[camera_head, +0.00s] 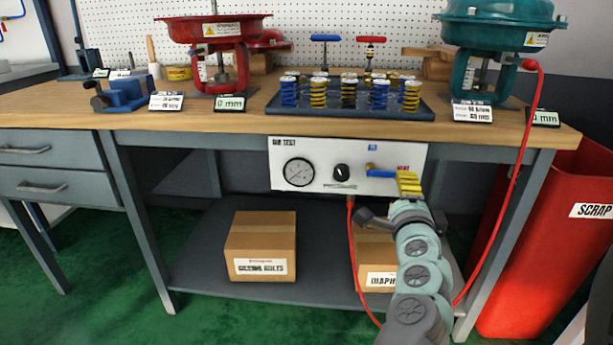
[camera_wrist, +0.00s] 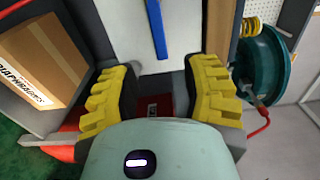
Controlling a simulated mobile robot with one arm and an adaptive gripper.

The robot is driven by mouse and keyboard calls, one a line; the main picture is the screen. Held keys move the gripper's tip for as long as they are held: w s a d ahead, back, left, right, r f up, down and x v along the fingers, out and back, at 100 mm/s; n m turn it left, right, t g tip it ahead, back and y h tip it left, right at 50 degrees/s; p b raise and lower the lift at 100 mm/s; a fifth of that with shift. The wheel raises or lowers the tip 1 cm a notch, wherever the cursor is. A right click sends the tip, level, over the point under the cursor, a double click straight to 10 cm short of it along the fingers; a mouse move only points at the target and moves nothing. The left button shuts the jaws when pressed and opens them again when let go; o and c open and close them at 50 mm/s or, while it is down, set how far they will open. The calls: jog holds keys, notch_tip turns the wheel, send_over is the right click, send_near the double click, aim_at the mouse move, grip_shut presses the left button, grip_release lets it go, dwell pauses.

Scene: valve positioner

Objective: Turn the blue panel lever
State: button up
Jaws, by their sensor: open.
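The blue panel lever (camera_head: 380,173) sticks out from the right part of the white panel (camera_head: 318,187) under the bench's front edge. It lies roughly level in the head view, its right end close to my gripper. My gripper (camera_head: 409,184), with yellow ridged fingers, is in front of the panel's right end. In the wrist view the lever (camera_wrist: 157,28) is a blue bar at the top middle. It lies beyond the gap between the open fingers (camera_wrist: 160,88), nearer neither one clearly. Nothing is between the fingers. Contact with the lever is not visible.
The panel also carries a round gauge (camera_head: 299,172) and a black knob (camera_head: 342,173). A red hose (camera_head: 357,250) hangs below it and another runs down at right. Boxes (camera_head: 262,246) stand on the lower shelf. A red scrap bin (camera_head: 550,250) is at right.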

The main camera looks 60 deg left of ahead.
jog(key=v, duration=0.4)
jog(key=shift+s+d, duration=0.1)
jog(key=shift+s, duration=0.15)
dwell(0.3)
